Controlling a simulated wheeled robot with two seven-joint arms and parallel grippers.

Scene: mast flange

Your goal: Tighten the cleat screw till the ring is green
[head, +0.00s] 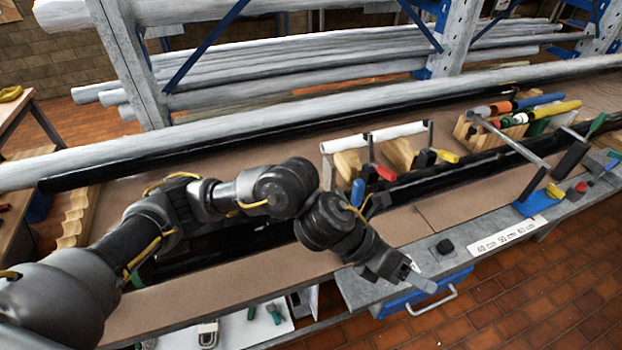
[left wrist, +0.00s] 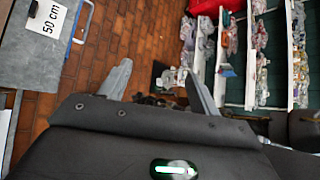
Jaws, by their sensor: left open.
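My left gripper (head: 420,276) is open and empty, over the front edge of the grey bench top and close to the blue drawer. In the left wrist view its two fingers (left wrist: 158,72) stand apart with floor and shelving behind them. I cannot make out the cleat screw or its ring for certain in either view. A small black block (head: 445,246) sits on the bench top just right of the gripper, apart from it. My right gripper is in neither view.
Clamps with yellow (head: 447,156) and red (head: 386,173) handles stand along the brown board. A blue drawer (head: 425,293) with a grey handle juts below. A length label (head: 507,234) lies on the bench edge. Long pale poles (head: 290,98) run behind. Brick floor lies in front.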

